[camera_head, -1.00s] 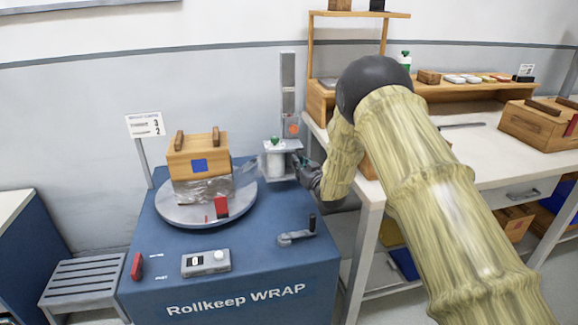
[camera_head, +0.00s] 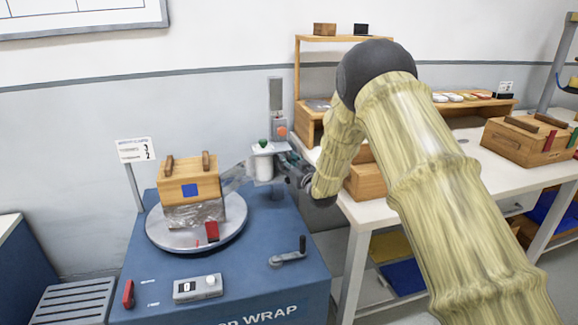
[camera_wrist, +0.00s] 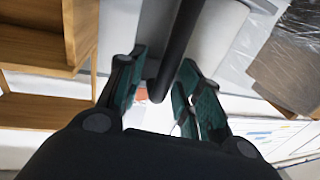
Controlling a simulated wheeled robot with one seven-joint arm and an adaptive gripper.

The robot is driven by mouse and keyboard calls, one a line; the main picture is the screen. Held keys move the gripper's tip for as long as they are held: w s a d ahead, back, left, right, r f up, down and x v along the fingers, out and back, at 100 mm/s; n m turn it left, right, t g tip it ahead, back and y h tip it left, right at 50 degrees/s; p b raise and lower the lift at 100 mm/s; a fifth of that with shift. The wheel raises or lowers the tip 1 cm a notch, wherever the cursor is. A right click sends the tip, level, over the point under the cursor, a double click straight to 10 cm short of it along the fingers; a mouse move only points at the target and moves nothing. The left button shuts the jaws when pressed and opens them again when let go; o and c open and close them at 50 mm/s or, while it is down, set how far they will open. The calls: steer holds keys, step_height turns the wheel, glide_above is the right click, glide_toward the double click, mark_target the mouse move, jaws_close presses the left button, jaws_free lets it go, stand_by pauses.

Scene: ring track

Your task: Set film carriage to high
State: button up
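Clear film runs from the roll to the wrapped crate. My gripper (camera_head: 289,166) is at the carriage's right side, its fingers partly hidden. In the wrist view my gripper (camera_wrist: 160,72) has its teal-padded fingers apart, with a dark bar (camera_wrist: 180,45) between them. A gap shows left of the bar; contact on the right is unclear.
A wooden crate (camera_head: 188,180) with its lower part wrapped stands on the round turntable (camera_head: 165,238). A control box (camera_head: 198,288), crank (camera_head: 288,252) and red lever (camera_head: 128,293) are on the blue machine (camera_head: 250,285). A white workbench (camera_head: 365,212) stands close on the right.

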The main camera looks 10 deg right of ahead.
steer(key=shift+f, duration=0.3)
steer(key=v, duration=1.2)
steer(key=shift+d, duration=0.1)
